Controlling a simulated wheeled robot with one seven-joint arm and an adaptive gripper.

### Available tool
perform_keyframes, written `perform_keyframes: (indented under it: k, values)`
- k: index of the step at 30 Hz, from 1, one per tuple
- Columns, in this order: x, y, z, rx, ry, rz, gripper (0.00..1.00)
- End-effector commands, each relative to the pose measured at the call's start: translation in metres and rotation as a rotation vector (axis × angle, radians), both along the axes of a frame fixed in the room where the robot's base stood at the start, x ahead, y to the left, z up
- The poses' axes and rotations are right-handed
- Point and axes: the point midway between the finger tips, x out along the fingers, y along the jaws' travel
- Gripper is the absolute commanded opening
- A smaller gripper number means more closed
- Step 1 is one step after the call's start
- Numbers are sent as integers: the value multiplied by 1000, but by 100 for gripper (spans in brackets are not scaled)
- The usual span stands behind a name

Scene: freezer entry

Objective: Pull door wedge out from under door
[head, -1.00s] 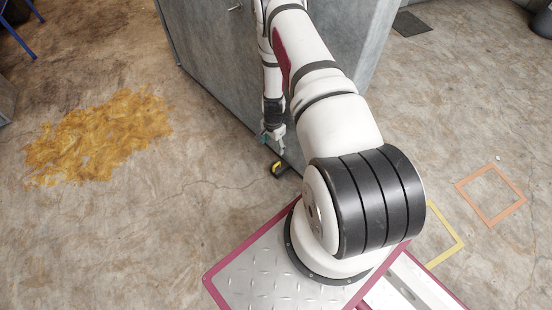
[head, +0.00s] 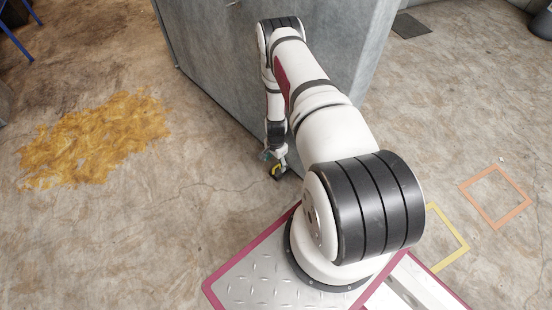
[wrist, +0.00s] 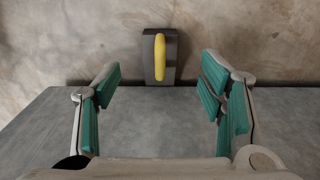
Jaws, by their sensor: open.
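The door wedge (wrist: 171,68) is dark grey with a yellow handle (wrist: 160,57). It lies on the floor at the door's lower edge, and the door hides any part of it underneath. In the head view the wedge (head: 276,172) is partly covered by my gripper (head: 273,156). The grey door (head: 230,75) stands behind it, and its face (wrist: 150,118) fills the lower wrist view. My gripper (wrist: 161,88) is open and empty, with green finger pads on either side of the wedge in the picture, apart from it.
A yellow-brown spill (head: 92,138) covers floor to the left. Orange (head: 496,196) and yellow (head: 452,238) taped outlines lie on the right. A dark floor grate (head: 411,25) is at the upper right. The floor before the wedge is clear.

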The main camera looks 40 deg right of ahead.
Motion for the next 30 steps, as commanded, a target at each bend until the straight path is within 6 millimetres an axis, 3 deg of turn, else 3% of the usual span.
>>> perform_keyframes:
  k: [3,12,18,29,30]
  values:
    - [-1,0,-26,0,1,0,63]
    - [-1,0,-72,1,1,0,63]
    - [0,0,-86,0,1,0,63]
    - [0,0,-87,0,0,0,63]
    - [0,0,-87,0,0,0,54]
